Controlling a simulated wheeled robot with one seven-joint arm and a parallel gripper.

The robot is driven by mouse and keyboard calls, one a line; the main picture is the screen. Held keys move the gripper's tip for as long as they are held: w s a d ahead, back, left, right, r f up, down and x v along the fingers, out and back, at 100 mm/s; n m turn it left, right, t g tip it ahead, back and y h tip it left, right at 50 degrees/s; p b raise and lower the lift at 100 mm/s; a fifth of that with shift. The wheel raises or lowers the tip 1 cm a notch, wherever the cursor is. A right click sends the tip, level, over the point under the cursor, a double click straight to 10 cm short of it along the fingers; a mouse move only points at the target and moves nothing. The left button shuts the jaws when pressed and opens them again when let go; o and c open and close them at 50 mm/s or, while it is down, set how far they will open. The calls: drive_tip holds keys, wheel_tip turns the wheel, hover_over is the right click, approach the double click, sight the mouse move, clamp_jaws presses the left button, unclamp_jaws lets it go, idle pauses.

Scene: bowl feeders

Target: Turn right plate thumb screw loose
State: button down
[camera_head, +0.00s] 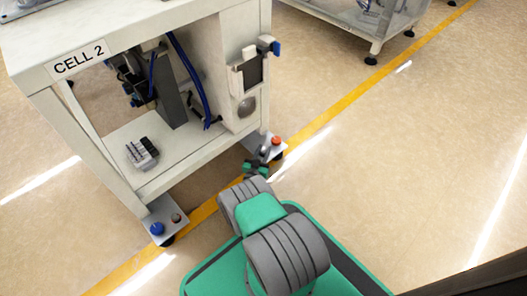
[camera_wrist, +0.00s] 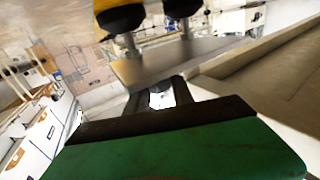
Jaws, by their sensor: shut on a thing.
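The right plate (camera_head: 250,141) is a grey metal foot plate at the right front corner of the CELL 2 frame. An orange-red knob (camera_head: 276,141) stands on its right part. My gripper (camera_head: 262,153) is over the plate's near side, left of that knob. In the wrist view the plate (camera_wrist: 200,52) lies just beyond the fingertips. My gripper (camera_wrist: 162,92) is shut there on a small dark thumb screw (camera_wrist: 160,85) against the plate. The fingers hide most of the screw, and its colour and thread cannot be made out.
The left plate (camera_head: 150,217) carries a blue knob (camera_head: 157,228) and a small reddish one (camera_head: 176,217). The CELL 2 frame (camera_head: 150,182) stands close beyond my arm, with a grey block (camera_head: 142,153) on its shelf. The floor to the right is clear.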

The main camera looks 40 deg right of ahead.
drive_tip(key=n+t+y, duration=0.1)
drive_tip(key=n+t+y+p, duration=0.1)
drive_tip(key=shift+s+d+r+t, duration=0.1)
drive_tip(key=shift+d+t, duration=0.1)
drive_tip(key=shift+t, duration=0.2)
drive_tip(key=shift+f+n+t+y, duration=0.3)
drive_tip(key=shift+n+t+y, duration=0.4)
drive_tip(key=shift+n+y, duration=0.15)
drive_tip(key=shift+a+r+n+t+y+b, duration=0.2)
drive_tip(key=shift+n+t+y+b, duration=0.15)
drive_tip(key=shift+t+y+b, duration=0.15)
drive_tip(key=c, duration=1.1)
unclamp_jaws()
